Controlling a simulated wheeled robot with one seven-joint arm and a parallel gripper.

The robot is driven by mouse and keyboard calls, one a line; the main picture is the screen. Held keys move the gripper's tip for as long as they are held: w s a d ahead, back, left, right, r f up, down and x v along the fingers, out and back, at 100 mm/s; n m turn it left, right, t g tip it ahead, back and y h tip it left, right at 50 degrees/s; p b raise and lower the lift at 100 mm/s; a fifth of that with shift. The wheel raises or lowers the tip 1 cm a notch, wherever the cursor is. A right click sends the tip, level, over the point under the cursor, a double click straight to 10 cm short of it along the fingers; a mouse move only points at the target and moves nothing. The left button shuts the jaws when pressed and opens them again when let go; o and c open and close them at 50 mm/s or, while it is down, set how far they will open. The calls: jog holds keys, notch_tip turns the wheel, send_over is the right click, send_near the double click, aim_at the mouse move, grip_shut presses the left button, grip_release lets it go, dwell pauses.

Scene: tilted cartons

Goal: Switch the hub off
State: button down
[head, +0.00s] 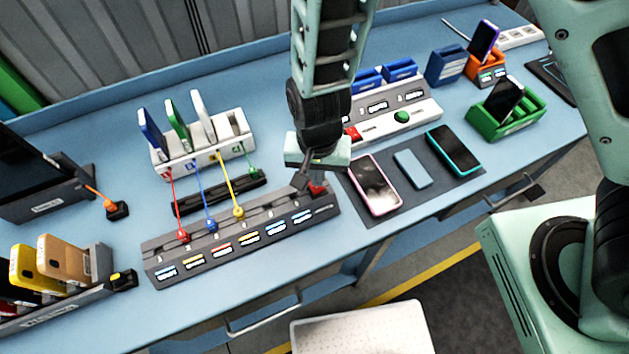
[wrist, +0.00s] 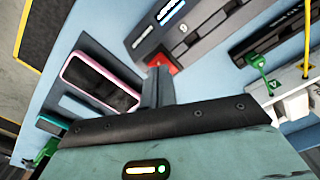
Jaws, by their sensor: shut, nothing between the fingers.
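The hub (head: 240,240) is a long grey strip with several labelled slots, lying along the front of the blue bench. A red switch (head: 317,188) sits at its right end and also shows in the wrist view (wrist: 162,61). My gripper (head: 303,183) is shut and empty, pointing down, its fingertips right at the red switch. In the wrist view the fingers (wrist: 158,80) overlap the switch's lower edge; I cannot tell whether they touch it. The switch's on or off position is not clear.
Red, blue and yellow cables run from the hub to a white rack (head: 205,150) of upright devices. A dark mat with a pink-framed phone (head: 374,185) lies just right of my gripper. A white strip (head: 395,125) with red and green buttons stands behind it.

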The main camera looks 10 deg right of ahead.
aim_at(316, 189)
jog(key=shift+f+b, duration=0.6)
jog(key=shift+f, duration=0.3)
jog(key=shift+r, duration=0.1)
dwell(0.3)
notch_tip(316, 189, up, 7)
jog(key=p, duration=0.7)
dwell(0.6)
jog(key=s+d+r+n+b, duration=0.8)
jog(key=s+n+b, duration=0.2)
jog(key=b, duration=0.4)
jog(key=shift+s+n+y, duration=0.3)
jog(key=shift+s, duration=0.35)
